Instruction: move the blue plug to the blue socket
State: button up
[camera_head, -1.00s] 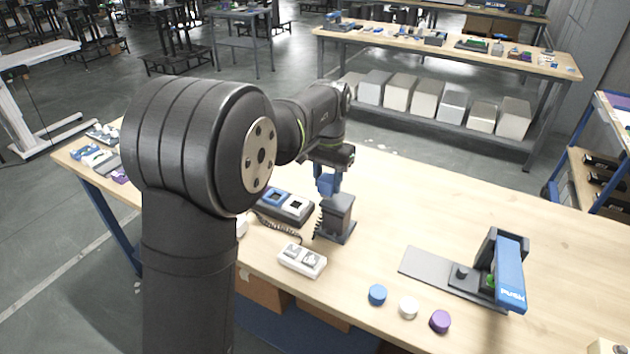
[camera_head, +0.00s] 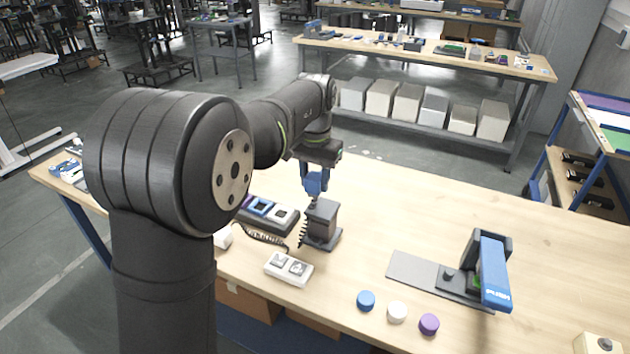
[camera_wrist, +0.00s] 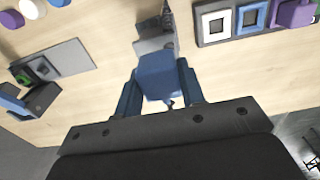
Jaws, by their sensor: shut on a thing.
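My gripper (camera_head: 316,181) is shut on the blue plug (camera_wrist: 160,76), which sits between its two blue fingers in the wrist view. In the head view the plug is just above a dark grey stand (camera_head: 321,222); I cannot tell if it is fully clear of it. The blue socket (camera_head: 262,206) is the middle one in a dark socket block (camera_head: 250,220), left of the stand. In the wrist view the blue socket (camera_wrist: 251,17) is empty and lies to the upper right of the plug.
A white socket (camera_head: 281,213) is beside the blue one. A purple plug (camera_wrist: 293,12) sits at the block's other end. A coiled cord (camera_head: 262,236) and a white switch box (camera_head: 289,268) are close by. A blue-levered press (camera_head: 494,270) stands right. The table's middle is bare.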

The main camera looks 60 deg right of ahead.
jog(key=shift+r, duration=1)
jog(key=shift+r, duration=0.15)
jog(key=w+d, duration=0.2)
jog(key=w, duration=1.7)
jog(key=shift+s+f, duration=0.15)
jog(key=shift+f, duration=3.35)
jog(key=shift+s+f, duration=0.1)
jog(key=shift+f, duration=3.35)
jog(key=shift+f, duration=0.95)
jog(key=o, duration=1)
